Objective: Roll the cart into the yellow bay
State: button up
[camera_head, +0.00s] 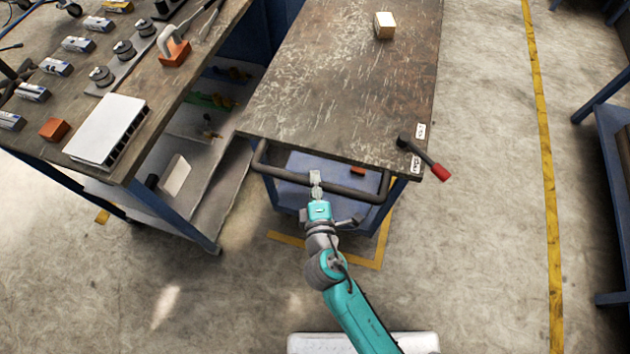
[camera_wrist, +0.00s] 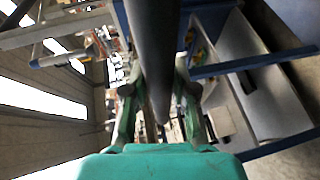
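The cart (camera_head: 335,95) has a worn brown top, blue legs and a lower blue shelf. Its dark bar handle (camera_head: 357,193) sticks out at the near end and runs between my gripper's fingers in the wrist view (camera_wrist: 155,50). My gripper (camera_head: 316,180) is at the handle's middle, its fingers close against either side of the bar. A lever with a red grip (camera_head: 438,171) is at the cart's near right corner, beside two white labels. Yellow floor marking (camera_head: 379,250) shows around the cart's near end; the rest of the bay outline is hidden under it.
A workbench (camera_head: 150,165) with parts, tools and a white slotted box (camera_head: 100,128) stands close along the cart's left. A small box (camera_head: 384,25) sits on the cart top. A long yellow line (camera_head: 547,190) crosses open floor at right; a blue rack (camera_head: 610,150) stands beyond.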

jog(key=o, duration=0.4)
jog(key=shift+c, duration=0.2)
jog(key=s+d+r, duration=0.1)
jog(key=s+r, duration=0.1)
jog(key=s, duration=0.9)
jog(key=shift+s+d, duration=0.15)
jog(key=shift+s, duration=0.25)
